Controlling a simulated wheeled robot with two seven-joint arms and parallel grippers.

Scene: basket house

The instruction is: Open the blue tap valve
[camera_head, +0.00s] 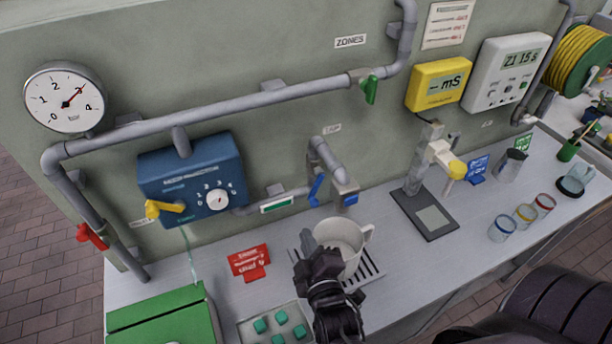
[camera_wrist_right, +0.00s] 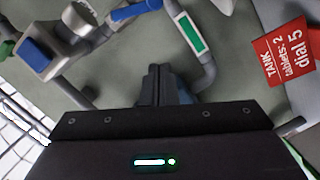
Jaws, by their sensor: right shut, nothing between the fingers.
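The blue tap valve handle (camera_head: 315,190) sits on the grey tap pipe (camera_head: 322,155) on the wall, left of the spout with its blue end (camera_head: 350,199). The handle hangs down at a slant. In the right wrist view the blue handle (camera_wrist_right: 135,11) shows at the top edge, and the blue spout end (camera_wrist_right: 42,62) is at the left. My right gripper (camera_head: 305,243) is shut and empty, below the handle and apart from it, in front of the white mug (camera_head: 345,236). Its closed fingers (camera_wrist_right: 158,85) show in the wrist view. My left gripper is not in view.
The mug stands on a slotted drip grate (camera_head: 372,270) under the spout. A red card (camera_head: 249,262) and a tray of green blocks (camera_head: 272,326) are to the left. A blue dial box (camera_head: 192,180) is on the wall. Glass cups stand at the right.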

